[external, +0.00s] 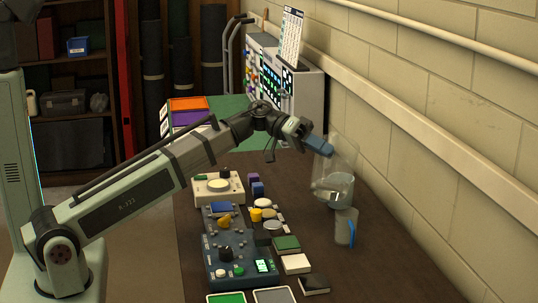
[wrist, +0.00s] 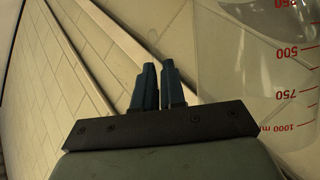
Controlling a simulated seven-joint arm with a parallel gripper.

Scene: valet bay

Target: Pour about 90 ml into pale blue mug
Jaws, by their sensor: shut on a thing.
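In the wrist view the jug (wrist: 270,65) fills the right side, with red volume marks upside down. My gripper (external: 322,146) is at the jug's upper left side, its blue fingers (wrist: 157,86) close together and shut on the jug. The exact grip spot is hidden.
A dark blue control panel (external: 226,252) with knobs and a beige device (external: 216,190) stand left of the mug. Several small blocks and pads (external: 296,264) lie near it. The brick wall (external: 440,150) runs close along the right. Bare brown table (external: 400,272) lies right of the mug.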

